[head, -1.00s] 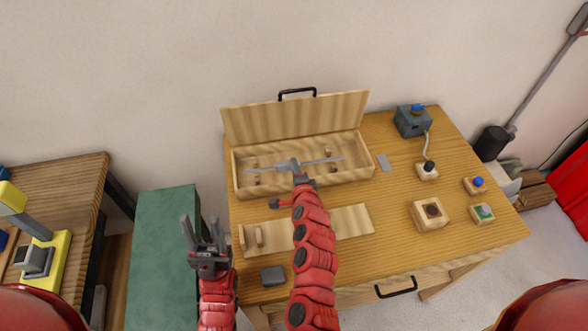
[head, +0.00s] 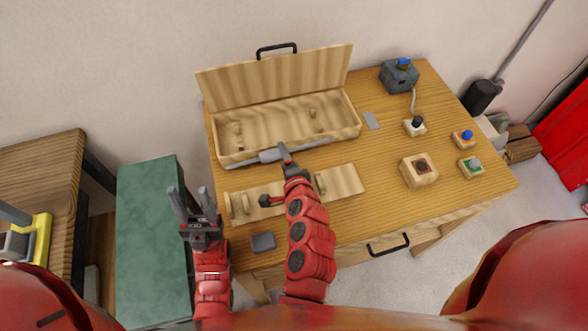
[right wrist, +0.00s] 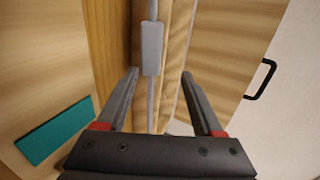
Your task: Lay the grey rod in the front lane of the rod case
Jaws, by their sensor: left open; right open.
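The grey rod (head: 268,156) is thin with a thicker grey middle. In the head view it runs along the front wall of the wooden rod case (head: 347,132), overlapping that wall; I cannot tell what it rests on. The case lid is open and several small wooden supports show inside. My right gripper (head: 283,148) is open at the rod's middle. In the right wrist view the rod (right wrist: 151,50) passes between the spread fingers (right wrist: 163,85), nearer the left one. My left gripper (head: 192,203) is open and empty, left of the table.
A wooden board (head: 344,181) with upright posts lies in front of the case. A small dark block (head: 263,242) sits near the front edge. A grey plate (head: 371,121), a blue-grey box (head: 399,77) and several button blocks stand to the right. A green cabinet (head: 150,240) is at left.

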